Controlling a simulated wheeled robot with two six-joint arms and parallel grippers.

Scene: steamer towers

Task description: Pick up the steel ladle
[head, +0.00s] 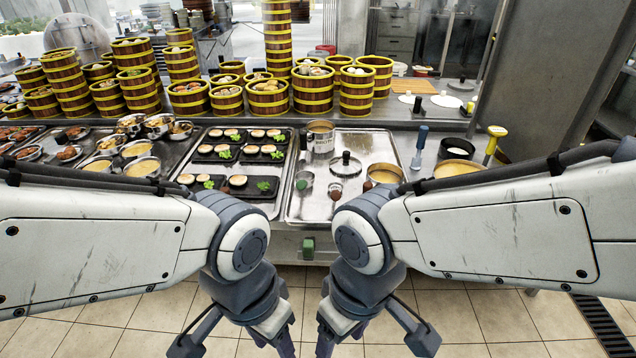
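I cannot make out a steel ladle for certain. A tool with an upright blue handle (420,142) stands at the right end of the steel tray, its lower end unclear. A tool with a yellow handle (493,145) leans up beside a pot of yellow liquid (456,168). My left gripper (281,338) and my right gripper (328,338) hang low in front of the counter, apart from these tools. Their fingertips are cut off by the bottom edge, so their opening does not show. Nothing held is visible.
The steel tray (296,208) holds a steel pot (320,138), a black-knobbed lid (346,170) and a yellow-filled pot (386,175). Left are black plates of food (213,153) and small bowls. Bamboo steamer towers (313,95) line the back. A white plate (446,101) lies back right.

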